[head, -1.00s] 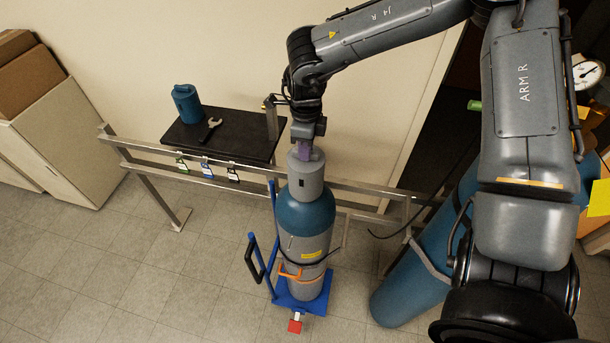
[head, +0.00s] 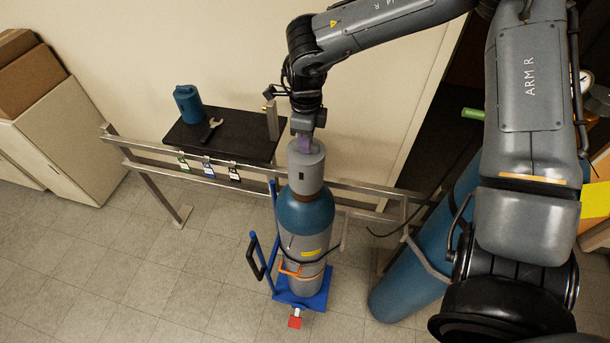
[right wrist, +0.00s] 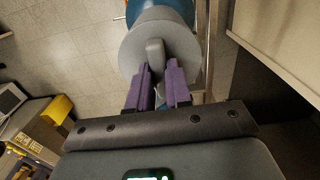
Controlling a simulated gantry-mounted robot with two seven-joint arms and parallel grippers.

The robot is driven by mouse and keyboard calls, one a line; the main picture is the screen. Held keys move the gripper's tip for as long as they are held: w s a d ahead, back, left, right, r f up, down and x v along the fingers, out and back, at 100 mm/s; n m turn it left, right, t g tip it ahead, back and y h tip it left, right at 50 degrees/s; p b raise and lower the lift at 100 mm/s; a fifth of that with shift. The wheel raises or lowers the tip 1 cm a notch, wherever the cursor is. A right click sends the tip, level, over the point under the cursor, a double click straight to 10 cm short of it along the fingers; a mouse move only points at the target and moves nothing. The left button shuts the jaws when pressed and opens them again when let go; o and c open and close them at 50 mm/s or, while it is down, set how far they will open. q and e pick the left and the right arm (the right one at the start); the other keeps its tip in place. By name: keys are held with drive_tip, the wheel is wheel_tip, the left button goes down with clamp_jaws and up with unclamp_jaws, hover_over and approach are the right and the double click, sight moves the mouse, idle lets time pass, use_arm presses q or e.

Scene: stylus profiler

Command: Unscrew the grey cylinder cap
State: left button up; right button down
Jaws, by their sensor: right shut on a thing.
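The grey cylinder cap (head: 306,172) is above the blue shoulder of a grey gas cylinder (head: 307,245), which stands upright. A thin brownish strip shows under the cap's lower right edge. My right gripper (head: 304,142) points down from above and is shut on the raised ridge on top of the cap. In the right wrist view the purple fingers of the right gripper (right wrist: 157,75) are on both sides of the ridge, and the round grey cap (right wrist: 135,50) shows beyond them. The cap hides the cylinder's top. My left gripper is not in view.
The cylinder stands on a blue trolley (head: 318,300) with a strap around it. Behind is a metal rail (head: 150,150) with hanging tags. A black shelf (head: 240,140) holds a blue container (head: 188,104) and a wrench (head: 211,131). A larger blue cylinder (head: 405,295) leans at right.

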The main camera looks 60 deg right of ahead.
drive_tip(key=shift+r, duration=0.1)
idle(0.3)
drive_tip(key=shift+r, duration=0.25)
drive_tip(key=shift+r+p, duration=1.9)
drive_tip(key=shift+r, duration=0.35)
drive_tip(key=shift+r, duration=0.15)
